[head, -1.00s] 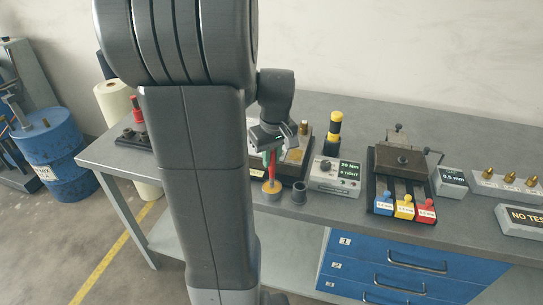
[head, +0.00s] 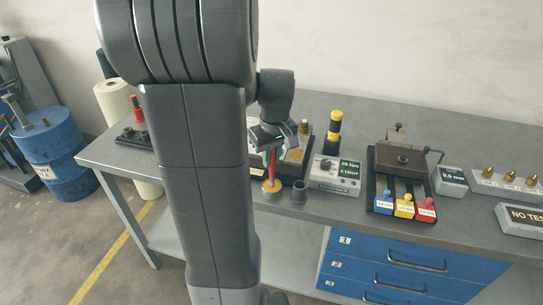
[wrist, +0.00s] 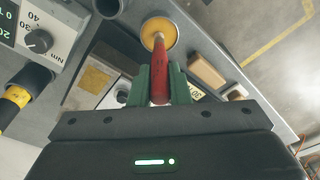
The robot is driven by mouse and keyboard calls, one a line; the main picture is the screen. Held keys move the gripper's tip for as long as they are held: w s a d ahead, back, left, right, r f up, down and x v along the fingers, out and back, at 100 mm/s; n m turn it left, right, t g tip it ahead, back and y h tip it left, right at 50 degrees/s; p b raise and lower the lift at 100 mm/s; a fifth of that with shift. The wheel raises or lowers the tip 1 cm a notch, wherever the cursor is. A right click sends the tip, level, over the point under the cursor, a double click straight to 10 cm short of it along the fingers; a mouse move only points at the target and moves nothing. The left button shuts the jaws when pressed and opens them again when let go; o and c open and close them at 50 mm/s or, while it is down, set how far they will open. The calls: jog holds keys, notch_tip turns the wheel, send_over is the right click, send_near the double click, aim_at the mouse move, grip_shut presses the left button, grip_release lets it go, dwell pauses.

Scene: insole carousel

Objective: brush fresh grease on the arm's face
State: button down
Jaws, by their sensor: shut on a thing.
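My gripper (head: 270,148) is shut on the red handle of a brush (head: 272,164), and its green fingers (wrist: 160,85) clasp the handle from both sides in the wrist view. The brush points down at a small round pot (head: 272,187) with yellow content, near the front edge of the bench. In the wrist view the handle (wrist: 160,64) overlaps the pot (wrist: 173,32); the bristles are hidden, so I cannot tell how deep they reach. A dark tray with a tan square plate (head: 295,155) lies just behind and right of my gripper; the plate also shows in the wrist view (wrist: 95,80).
A dark open cup (head: 299,192) stands right of the pot. A torque box with a dial (head: 336,175) and a yellow-black handled tool (head: 333,135) are further right. A fixture with blue, yellow and red tabs (head: 403,180) follows. The bench's front edge is close.

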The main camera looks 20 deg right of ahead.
notch_tip(320, 180, up, 7)
jog(key=p, duration=0.6)
dwell(0.4)
dwell(0.6)
